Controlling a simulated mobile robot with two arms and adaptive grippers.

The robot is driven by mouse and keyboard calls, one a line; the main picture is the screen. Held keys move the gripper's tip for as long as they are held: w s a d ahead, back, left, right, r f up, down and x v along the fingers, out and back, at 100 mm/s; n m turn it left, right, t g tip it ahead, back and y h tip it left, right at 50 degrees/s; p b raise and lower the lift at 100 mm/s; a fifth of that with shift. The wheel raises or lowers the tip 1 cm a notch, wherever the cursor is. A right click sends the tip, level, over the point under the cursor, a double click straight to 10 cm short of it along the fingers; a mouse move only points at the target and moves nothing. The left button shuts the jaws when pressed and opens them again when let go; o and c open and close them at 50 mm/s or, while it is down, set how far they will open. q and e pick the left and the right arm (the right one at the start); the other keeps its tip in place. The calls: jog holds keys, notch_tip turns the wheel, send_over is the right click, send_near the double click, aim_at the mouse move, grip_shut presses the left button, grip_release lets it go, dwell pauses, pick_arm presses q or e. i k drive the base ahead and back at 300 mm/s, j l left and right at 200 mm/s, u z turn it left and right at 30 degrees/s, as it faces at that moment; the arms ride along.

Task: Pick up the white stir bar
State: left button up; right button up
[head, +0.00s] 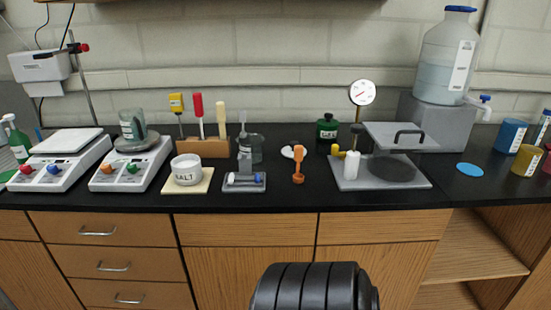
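A small white bar (234,180), which looks like the white stir bar, lies at the left of a low grey tray (245,189) near the counter's front edge. A similar small bar with blue on it (257,178) lies to its right in the same tray. Neither of my grippers shows in the head view, so nothing is seen touching the bar.
The salt jar (187,170) stands left of the tray, and a grey stand and beaker (255,150) rise close behind it. A grey plate apparatus (345,184) stands further right. Black counter (305,197) is clear in front.

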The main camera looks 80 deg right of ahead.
aim_at(231, 180)
jog(key=z, duration=2)
